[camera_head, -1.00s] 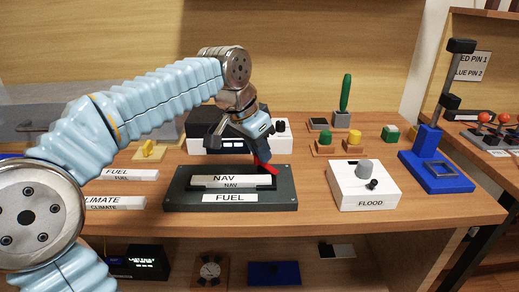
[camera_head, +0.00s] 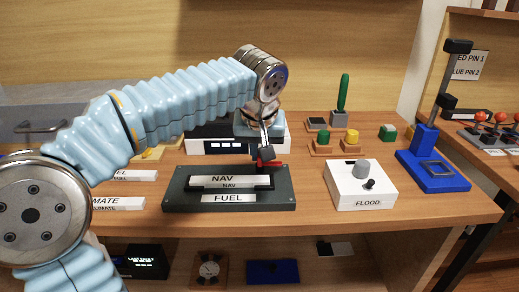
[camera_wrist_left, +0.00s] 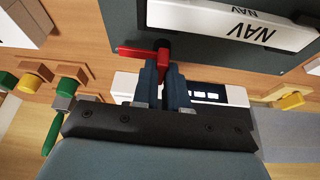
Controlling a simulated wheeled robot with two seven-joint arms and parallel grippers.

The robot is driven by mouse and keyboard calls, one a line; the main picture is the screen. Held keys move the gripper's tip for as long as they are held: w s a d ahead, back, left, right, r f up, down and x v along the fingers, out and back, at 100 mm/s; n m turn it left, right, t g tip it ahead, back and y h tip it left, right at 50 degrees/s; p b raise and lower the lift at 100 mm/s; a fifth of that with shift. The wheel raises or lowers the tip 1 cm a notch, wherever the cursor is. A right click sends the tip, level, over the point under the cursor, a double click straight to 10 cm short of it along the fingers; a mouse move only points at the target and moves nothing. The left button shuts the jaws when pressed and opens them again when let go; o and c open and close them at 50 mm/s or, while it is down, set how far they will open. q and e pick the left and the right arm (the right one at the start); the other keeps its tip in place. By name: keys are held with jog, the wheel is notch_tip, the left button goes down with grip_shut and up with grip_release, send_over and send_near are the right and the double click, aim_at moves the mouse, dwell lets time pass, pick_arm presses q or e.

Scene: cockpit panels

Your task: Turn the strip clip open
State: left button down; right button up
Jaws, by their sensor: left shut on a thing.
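The red strip clip (camera_head: 279,164) is at the back right of a dark board (camera_head: 281,193), beside the end of the NAV strip (camera_head: 222,180). The NAV strip sits on the board, with a FUEL label (camera_head: 228,198) in front of it. My left gripper (camera_head: 266,155) reaches down onto the clip and is shut on it. In the left wrist view the gripper's two dark fingers (camera_wrist_left: 164,68) are around the stub of the clip (camera_wrist_left: 138,52), whose red arm points left there. My right gripper is not in view.
A white FLOOD box (camera_head: 345,193) with a grey knob stands to the right of the board. A white box with a display (camera_head: 212,147) stands behind it. Label strips (camera_head: 118,203) lie to the left. A blue stand (camera_head: 433,170) is at the far right.

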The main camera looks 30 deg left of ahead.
pick_arm(q)
jog(key=shift+n, duration=0.5)
jog(key=c, duration=1.2)
grip_release()
jog(key=shift+o, duration=0.2)
jog(key=v, duration=1.3)
jog(key=shift+d+r, duration=0.25)
jog(key=shift+r, duration=0.1)
